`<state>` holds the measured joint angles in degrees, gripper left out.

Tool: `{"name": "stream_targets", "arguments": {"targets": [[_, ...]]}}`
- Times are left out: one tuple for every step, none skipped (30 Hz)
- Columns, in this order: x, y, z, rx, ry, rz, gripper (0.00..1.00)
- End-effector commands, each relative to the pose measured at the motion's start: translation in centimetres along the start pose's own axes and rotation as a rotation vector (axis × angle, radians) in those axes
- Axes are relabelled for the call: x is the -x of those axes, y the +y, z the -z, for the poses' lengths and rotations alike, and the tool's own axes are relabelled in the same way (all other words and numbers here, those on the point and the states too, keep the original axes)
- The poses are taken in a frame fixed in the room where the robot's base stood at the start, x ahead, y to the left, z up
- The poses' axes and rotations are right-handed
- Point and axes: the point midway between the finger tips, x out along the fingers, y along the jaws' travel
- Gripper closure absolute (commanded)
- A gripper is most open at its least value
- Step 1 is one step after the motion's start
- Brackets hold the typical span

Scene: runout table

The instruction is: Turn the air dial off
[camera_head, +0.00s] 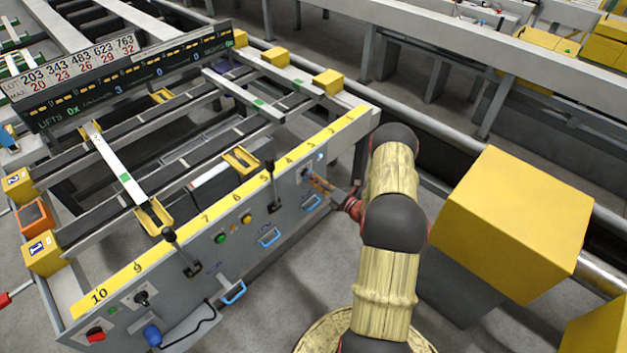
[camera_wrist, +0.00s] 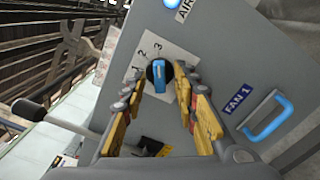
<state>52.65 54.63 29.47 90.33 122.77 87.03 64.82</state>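A blue dial (camera_wrist: 158,75) on a round black base sits on a white plate (camera_wrist: 176,53) marked with numbers, 1, 2 and 3 among them. Its blue grip stands roughly upright in the wrist view. An "AIR" label (camera_wrist: 185,9) is on the grey panel above it. My gripper (camera_wrist: 159,88) is open, with one yellow finger on each side of the dial in the picture. I cannot tell whether either finger touches it. In the head view, my gripper (camera_head: 316,182) is at the panel's right end, near a small dark dial (camera_head: 304,172).
A blue handle (camera_wrist: 268,118) sticks out beside the "FAN 1" label (camera_wrist: 237,101). A black-knobbed lever (camera_head: 270,166) stands left of my gripper. A blue light (camera_wrist: 172,3) is above the dial. Large yellow boxes (camera_head: 515,215) stand right of my arm.

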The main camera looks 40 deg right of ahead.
Motion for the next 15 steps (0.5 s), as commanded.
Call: {"name": "stream_targets", "arguments": {"targets": [[0.01, 0.01, 0.00, 0.000, 0.000, 0.000, 0.70], [0.01, 0.01, 0.00, 0.000, 0.000, 0.000, 0.70], [0.02, 0.01, 0.01, 0.000, 0.000, 0.000, 0.70], [0.02, 0.01, 0.01, 0.000, 0.000, 0.000, 0.72], [0.02, 0.01, 0.02, 0.000, 0.000, 0.000, 0.74], [0.02, 0.01, 0.02, 0.000, 0.001, 0.000, 0.76], [0.02, 0.01, 0.02, 0.000, 0.001, 0.000, 0.78], [0.03, 0.01, 0.02, 0.000, 0.001, 0.000, 0.80], [0.03, 0.00, 0.02, 0.000, 0.001, 0.000, 0.82], [0.03, 0.00, 0.03, 0.000, 0.001, 0.000, 0.83], [0.03, 0.00, 0.03, 0.000, 0.001, 0.000, 0.85], [0.03, 0.00, 0.03, 0.000, 0.001, 0.000, 0.88], [0.03, 0.00, 0.03, 0.000, 0.001, 0.000, 0.89], [0.03, 0.00, 0.03, 0.000, 0.001, 0.000, 0.91], [0.04, 0.00, 0.04, 0.000, 0.001, 0.000, 0.93]]}}
